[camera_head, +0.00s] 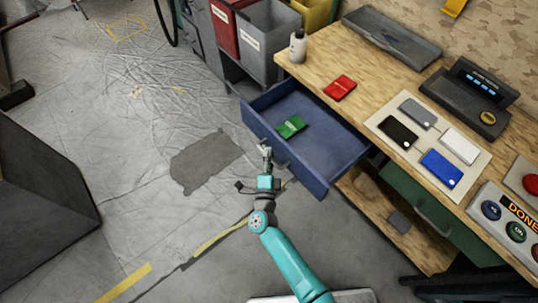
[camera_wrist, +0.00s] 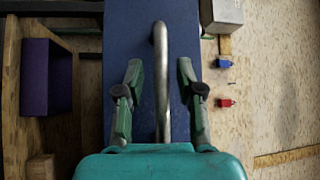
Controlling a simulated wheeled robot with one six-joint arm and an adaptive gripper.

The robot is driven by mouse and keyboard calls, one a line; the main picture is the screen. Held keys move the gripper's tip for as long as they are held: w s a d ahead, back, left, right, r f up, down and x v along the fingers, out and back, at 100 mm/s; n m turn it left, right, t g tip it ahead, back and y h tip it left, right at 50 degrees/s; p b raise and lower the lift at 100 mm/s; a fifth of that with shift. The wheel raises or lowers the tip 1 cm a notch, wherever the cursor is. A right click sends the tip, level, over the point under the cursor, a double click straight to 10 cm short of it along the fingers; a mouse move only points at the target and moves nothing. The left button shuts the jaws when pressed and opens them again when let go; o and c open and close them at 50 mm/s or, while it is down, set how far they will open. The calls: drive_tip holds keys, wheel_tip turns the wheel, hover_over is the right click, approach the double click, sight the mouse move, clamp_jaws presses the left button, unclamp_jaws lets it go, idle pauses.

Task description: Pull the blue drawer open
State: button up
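The blue drawer (camera_head: 318,138) stands pulled out from under the wooden workbench, with a green packet (camera_head: 291,126) inside. In the wrist view its blue front (camera_wrist: 125,35) fills the middle, with a metal bar handle (camera_wrist: 161,65) on it. My gripper (camera_head: 266,152) is at the outside of the drawer front. In the wrist view my gripper (camera_wrist: 159,75) is open, with one finger on each side of the handle and visible gaps between fingers and bar. In the head view the handle is mostly hidden by my gripper.
The workbench top (camera_head: 310,72) holds a red packet (camera_head: 340,88), a white bottle (camera_head: 298,46) and a tray of phone-like items (camera_head: 385,122). A green drawer (camera_head: 430,208) is shut below at right. Bins (camera_head: 268,40) stand behind.

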drive_tip(key=s+a+f, duration=0.1)
drive_tip(key=s, duration=1)
drive_tip(key=shift+s+a+f, duration=0.3)
drive_tip(key=shift+s+a, duration=0.1)
drive_tip(key=s+d+r+n+y, duration=0.2)
drive_tip(key=s+d+r+n, duration=0.15)
drive_tip(key=s+d, duration=0.25)
drive_tip(key=s+d+r+n+y, duration=0.1)
drive_tip(key=s+d+r+n, duration=0.2)
drive_tip(key=s+d+n, duration=0.3)
drive_tip(key=s+d+r+n+g, duration=0.2)
drive_tip(key=s+r+n, duration=0.2)
drive_tip(key=s+r, duration=0.3)
drive_tip(key=s+d+r+n+g, duration=0.2)
drive_tip(key=s+r, duration=0.4)
drive_tip(key=s, duration=0.6)
drive_tip(key=shift+d+r+n+g, duration=0.35)
drive_tip(key=shift+d+n, duration=0.3)
drive_tip(key=shift+n, duration=0.6)
